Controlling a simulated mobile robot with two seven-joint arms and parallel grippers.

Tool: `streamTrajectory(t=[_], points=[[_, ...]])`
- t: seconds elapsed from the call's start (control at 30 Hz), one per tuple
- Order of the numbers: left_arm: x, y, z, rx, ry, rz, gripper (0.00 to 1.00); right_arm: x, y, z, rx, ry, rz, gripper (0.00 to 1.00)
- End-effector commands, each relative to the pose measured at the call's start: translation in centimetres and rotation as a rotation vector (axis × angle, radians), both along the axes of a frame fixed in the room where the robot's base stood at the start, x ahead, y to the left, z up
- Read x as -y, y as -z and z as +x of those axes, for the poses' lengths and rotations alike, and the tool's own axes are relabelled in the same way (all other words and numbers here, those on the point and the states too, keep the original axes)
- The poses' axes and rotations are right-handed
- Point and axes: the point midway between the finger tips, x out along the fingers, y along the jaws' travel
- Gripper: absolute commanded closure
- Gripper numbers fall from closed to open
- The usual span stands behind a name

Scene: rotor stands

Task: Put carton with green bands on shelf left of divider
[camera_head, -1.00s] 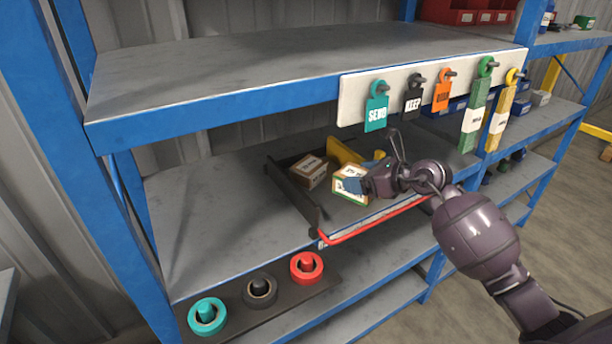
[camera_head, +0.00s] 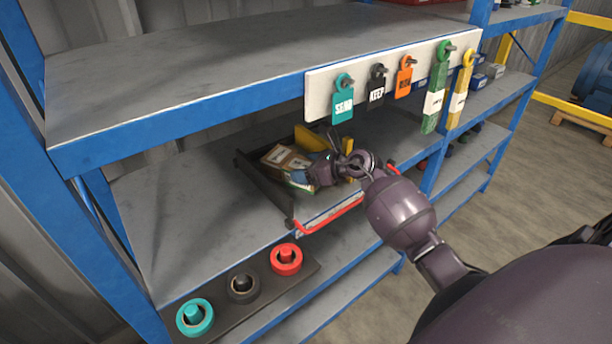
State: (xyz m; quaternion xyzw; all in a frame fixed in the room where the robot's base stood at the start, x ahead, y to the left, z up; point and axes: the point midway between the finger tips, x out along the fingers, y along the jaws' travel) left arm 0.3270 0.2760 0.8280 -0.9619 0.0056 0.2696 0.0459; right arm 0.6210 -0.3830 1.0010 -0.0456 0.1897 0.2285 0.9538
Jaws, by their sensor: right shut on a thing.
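The carton with green bands (camera_head: 298,184) is only partly seen, in the dark pull-out tray (camera_head: 265,190) on the middle shelf (camera_head: 185,220). My right gripper (camera_head: 304,177) is shut on it and hides most of it. A brown carton (camera_head: 284,158) with a pale label is just behind it and overlaps it in the picture; I cannot tell whether they touch. A yellow upright piece (camera_head: 310,138), perhaps the divider, stands behind and to the right of the cartons. My left gripper is out of view.
The shelf left of the tray is bare. A red handle (camera_head: 331,216) runs along the tray's front. Tags hang from a white rail (camera_head: 319,96) above. Teal, black and red ring-shaped pieces (camera_head: 286,259) sit on a dark strip below.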

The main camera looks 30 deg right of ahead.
Motion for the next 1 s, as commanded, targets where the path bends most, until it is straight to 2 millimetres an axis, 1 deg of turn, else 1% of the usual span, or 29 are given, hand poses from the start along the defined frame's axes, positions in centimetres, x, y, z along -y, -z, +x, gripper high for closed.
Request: streamTrajectory(t=[0.03, 0.1, 0.2, 0.47, 0.63, 0.67, 0.8, 0.83, 1.0], points=[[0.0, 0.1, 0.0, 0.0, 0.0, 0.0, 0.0, -0.1, 0.8, 0.0, -0.002, 0.001, 0.004, 0.55], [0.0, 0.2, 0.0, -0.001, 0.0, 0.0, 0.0, 0.0, 1.7, 0.0, -0.003, 0.001, 0.003, 0.55], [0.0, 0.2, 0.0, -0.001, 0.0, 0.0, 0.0, -0.1, 2.5, 0.0, 0.0, 0.0, 0.002, 0.55], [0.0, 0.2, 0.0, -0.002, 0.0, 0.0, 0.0, 0.0, 2.6, 0.0, 0.001, -0.001, 0.001, 0.55], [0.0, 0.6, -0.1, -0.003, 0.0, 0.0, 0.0, 0.0, 3.0, 0.0, 0.001, -0.001, 0.001, 0.55], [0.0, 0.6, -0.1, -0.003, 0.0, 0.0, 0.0, 0.0, 3.0, 0.0, -0.001, -0.001, 0.001, 0.24], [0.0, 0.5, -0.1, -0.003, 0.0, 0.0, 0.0, 0.0, 2.9, 0.0, 0.0, -0.001, 0.0, 0.03], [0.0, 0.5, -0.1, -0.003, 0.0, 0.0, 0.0, 0.0, 2.9, 0.0, 0.0, -0.001, 0.0, 0.0], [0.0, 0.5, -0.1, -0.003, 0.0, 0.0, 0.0, -0.1, 2.9, 0.0, 0.0, -0.001, 0.0, 0.0]])
